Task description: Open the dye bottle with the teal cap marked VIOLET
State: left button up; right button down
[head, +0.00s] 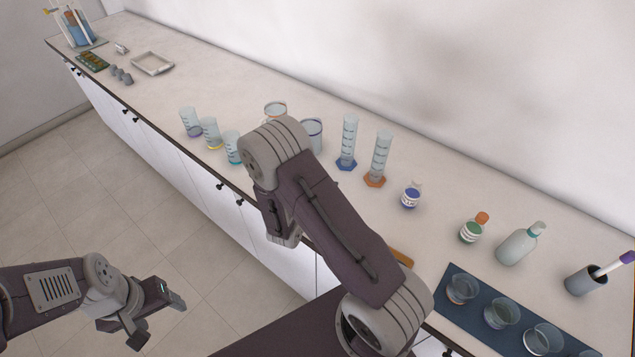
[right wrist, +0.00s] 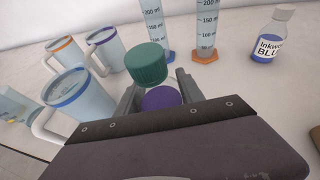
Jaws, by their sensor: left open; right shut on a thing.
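The teal cap (right wrist: 146,64) shows in the right wrist view, with a round patch of violet dye (right wrist: 162,98) just below it, between my fingers. The clear bottle around the dye is hard to make out, and no VIOLET label shows. My right gripper (right wrist: 157,84) is shut on this bottle below its cap. The cap appears to sit on the bottle's top; I cannot tell whether it is loose. In the head view my own right arm hides the bottle and the right fingers. My left gripper (head: 160,318) is open and empty, out over the floor left of the counter.
Jugs, beakers and two measuring cylinders (head: 348,143) stand beyond my right arm. A dark blue mat (head: 478,314) holds several glasses.

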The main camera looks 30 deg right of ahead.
jog(key=s+d+r+p, duration=0.1)
jog(key=s+r+p, duration=0.4)
jog(key=s+p, duration=0.3)
jog(key=shift+s+d, duration=0.15)
jog(key=shift+s, duration=0.2)
jog(key=shift+r, duration=0.1)
jog(key=c, duration=1.7)
grip_release()
grip_shut()
